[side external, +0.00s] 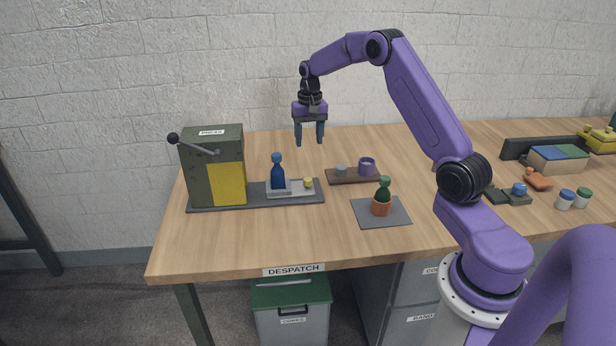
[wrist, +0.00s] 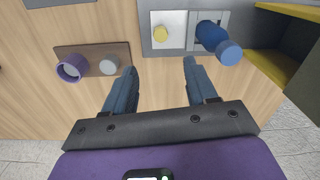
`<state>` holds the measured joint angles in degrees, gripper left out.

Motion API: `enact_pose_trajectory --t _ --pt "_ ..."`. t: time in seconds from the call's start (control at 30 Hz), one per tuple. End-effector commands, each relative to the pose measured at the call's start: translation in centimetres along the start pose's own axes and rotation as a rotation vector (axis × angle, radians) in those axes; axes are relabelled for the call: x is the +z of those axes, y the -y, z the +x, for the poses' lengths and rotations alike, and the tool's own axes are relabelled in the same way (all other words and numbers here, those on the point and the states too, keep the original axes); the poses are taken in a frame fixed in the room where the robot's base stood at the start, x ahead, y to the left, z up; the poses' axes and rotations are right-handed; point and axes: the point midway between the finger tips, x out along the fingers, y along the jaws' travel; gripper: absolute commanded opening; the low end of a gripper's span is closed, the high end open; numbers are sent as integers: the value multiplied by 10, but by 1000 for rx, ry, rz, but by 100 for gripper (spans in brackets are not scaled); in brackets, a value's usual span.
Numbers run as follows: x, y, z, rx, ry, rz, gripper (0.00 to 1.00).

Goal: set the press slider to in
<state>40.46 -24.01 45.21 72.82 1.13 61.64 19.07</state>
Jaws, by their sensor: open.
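The press (side external: 197,172) is a dark grey box with a yellow panel and a lever, at the left of the table. Its slider (side external: 292,193) is a light grey plate on the dark base, out to the right of the box. A yellow knob (side external: 308,182) stands on the plate's right end. My gripper (side external: 309,141) is open and empty, pointing down above and behind the slider. In the wrist view the knob (wrist: 161,34) and bottle (wrist: 213,37) lie beyond my open fingers (wrist: 160,68).
A brown wooden holder (side external: 345,177) with a purple ring-shaped piece (side external: 367,166) and a grey piece is right of the slider. Several small items lie at the far right.

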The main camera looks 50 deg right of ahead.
Motion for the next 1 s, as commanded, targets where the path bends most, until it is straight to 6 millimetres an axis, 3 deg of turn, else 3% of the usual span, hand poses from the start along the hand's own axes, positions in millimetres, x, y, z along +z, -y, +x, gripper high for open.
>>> enact_pose_trajectory --t 0.6,0.8,1.0 --pt "1 1 114 1 2 -2 57" --pt "0 0 134 0 0 -1 57" --pt "1 1 140 0 0 -2 57"
